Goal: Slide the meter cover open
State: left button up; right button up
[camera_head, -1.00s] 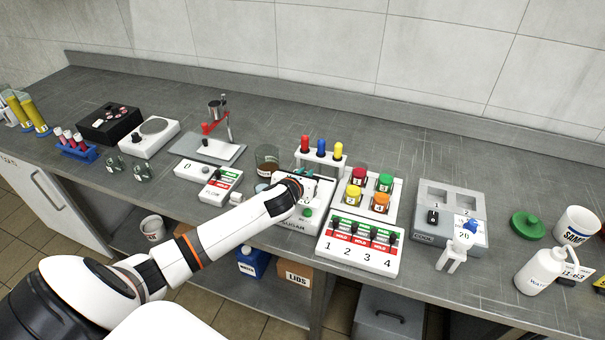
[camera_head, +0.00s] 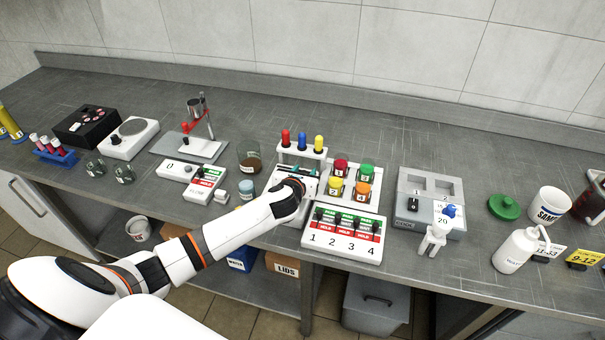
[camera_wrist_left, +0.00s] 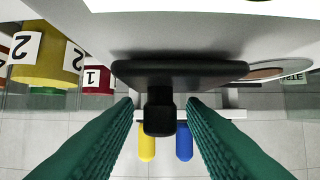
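In the left wrist view, a dark flat plate with a black knob (camera_wrist_left: 160,113) lies on a pale surface; this looks like the meter cover (camera_wrist_left: 205,72). My left gripper (camera_wrist_left: 160,100) has its two green ribbed fingers on either side of the knob. Gaps show between the knob and both fingers, so it is open around the knob. In the head view, my left gripper (camera_head: 302,176) is at a white device behind the numbered switch panel, mostly hidden by my wrist. The cover cannot be made out there. My right gripper is not in view.
A rack with red, blue and yellow-topped items (camera_head: 302,153) stands just behind the gripper. Coloured jars in a white tray (camera_head: 375,187) and the switch panel (camera_head: 342,240) are close on the right. A beaker (camera_head: 249,160) stands to the left.

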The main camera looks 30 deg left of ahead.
pick_arm(q)
jog(key=v, duration=1.2)
jog(key=shift+f, duration=0.1)
